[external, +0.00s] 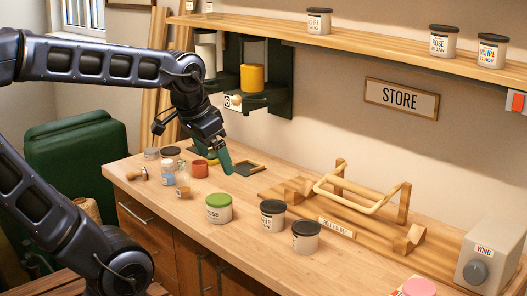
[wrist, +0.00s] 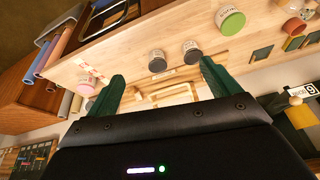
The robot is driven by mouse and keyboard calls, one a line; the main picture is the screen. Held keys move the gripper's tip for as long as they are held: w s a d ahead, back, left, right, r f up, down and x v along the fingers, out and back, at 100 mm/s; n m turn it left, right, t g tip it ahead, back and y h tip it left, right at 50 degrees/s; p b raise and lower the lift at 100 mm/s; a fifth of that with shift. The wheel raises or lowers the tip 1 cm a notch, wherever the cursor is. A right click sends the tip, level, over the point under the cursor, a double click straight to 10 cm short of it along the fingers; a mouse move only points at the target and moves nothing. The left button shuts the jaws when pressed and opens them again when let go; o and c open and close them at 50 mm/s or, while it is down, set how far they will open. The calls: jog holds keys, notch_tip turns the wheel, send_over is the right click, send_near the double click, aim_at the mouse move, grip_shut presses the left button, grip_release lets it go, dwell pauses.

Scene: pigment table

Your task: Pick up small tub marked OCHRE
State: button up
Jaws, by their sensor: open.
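A dark-lidded tub whose label reads OCHRE (external: 492,51) stands at the right of the wall shelf. A similar tub (external: 319,21) farther left on the shelf has a label that also seems to read OCHRE, but its print is small. Between them stands a tub marked ROSE (external: 443,42). Two dark-lidded tubs (external: 272,216) (external: 306,237) stand on the bench; their labels are not readable. They also show in the wrist view (wrist: 157,62) (wrist: 191,53). My gripper (external: 218,158) is open and empty above the bench's left part, away from the shelf tubs. Its green fingers (wrist: 162,83) are spread.
A green-lidded tub marked MOSS (external: 218,209) stands on the bench (external: 190,228). Small jars and a red cup (external: 200,169) crowd its left end. A wooden roll holder (external: 335,215), a grey WIND box (external: 486,262) and a pink-lidded tub (external: 418,287) occupy the right.

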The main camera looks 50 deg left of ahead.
jog(key=w+d+f+m+g, duration=0.1)
jog(key=w+f+m, duration=0.25)
jog(key=w, duration=0.25)
jog(key=w+d+f+m+g, duration=0.1)
jog(key=w+d+f+m, duration=0.1)
jog(key=w+m, duration=0.35)
jog(key=m+g+h, duration=0.1)
jog(key=m+g, duration=0.1)
jog(key=m, duration=0.4)
send_over(306, 226)
jog(key=f, duration=0.7)
jog(key=a+f, duration=0.1)
jog(key=f, duration=0.2)
jog(key=shift+s+f, duration=0.3)
jog(key=shift+w+d+f+h, duration=0.2)
jog(key=shift+w+f+h, duration=0.1)
jog(key=shift+f, duration=0.2)
jog(key=f, duration=0.5)
jog(key=shift+d+f, duration=0.15)
jog(key=shift+d, duration=0.2)
jog(key=shift+d+f, duration=0.15)
jog(key=shift+f, duration=2.5)
jog(key=shift+r, duration=0.1)
jog(key=c, duration=1.1)
